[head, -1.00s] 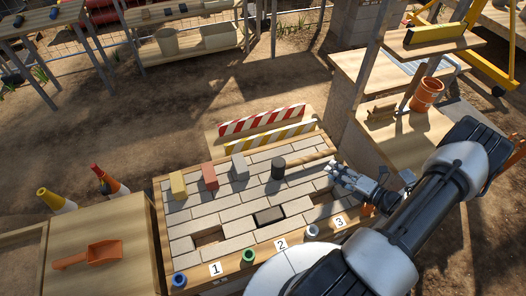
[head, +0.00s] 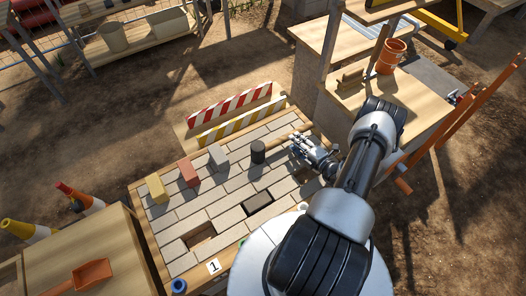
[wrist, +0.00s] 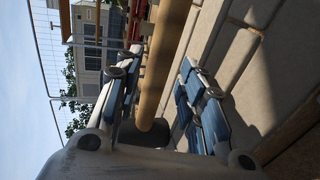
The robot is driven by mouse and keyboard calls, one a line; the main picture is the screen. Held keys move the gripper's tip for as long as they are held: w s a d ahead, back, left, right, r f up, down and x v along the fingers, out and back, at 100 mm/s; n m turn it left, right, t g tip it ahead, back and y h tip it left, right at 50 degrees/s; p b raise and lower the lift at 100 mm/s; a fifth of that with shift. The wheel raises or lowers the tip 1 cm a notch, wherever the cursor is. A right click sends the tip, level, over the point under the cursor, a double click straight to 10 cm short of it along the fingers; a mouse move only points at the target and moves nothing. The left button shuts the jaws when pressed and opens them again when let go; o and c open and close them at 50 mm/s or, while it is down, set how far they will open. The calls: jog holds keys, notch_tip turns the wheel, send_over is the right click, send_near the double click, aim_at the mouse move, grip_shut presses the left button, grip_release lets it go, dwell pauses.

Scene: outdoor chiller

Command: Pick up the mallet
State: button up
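The mallet (head: 258,152) lies on the paved bench top, with a dark cylindrical head and a pale wooden handle that runs right and away. My gripper (head: 296,143) is just right of the head, low over the paving and close to the handle. In the wrist view, the handle (wrist: 167,60) runs between my open fingers (wrist: 160,65), and the dark head (wrist: 145,134) is partly hidden behind my gripper's body. I see gaps beside the handle, but whether it is within finger depth I cannot tell.
Yellow (head: 157,188), red (head: 188,172) and grey (head: 218,157) blocks stand left of the mallet. Striped barrier boards (head: 230,104) line the bench's back. A side table with an orange bucket (head: 391,56) stands at right.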

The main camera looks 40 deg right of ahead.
jog(key=b+x, duration=0.1)
jog(key=x, duration=0.2)
jog(key=b+x, duration=0.1)
jog(key=x, duration=0.2)
jog(key=shift+d, duration=0.2)
jog(key=shift+c, duration=0.3)
grip_shut()
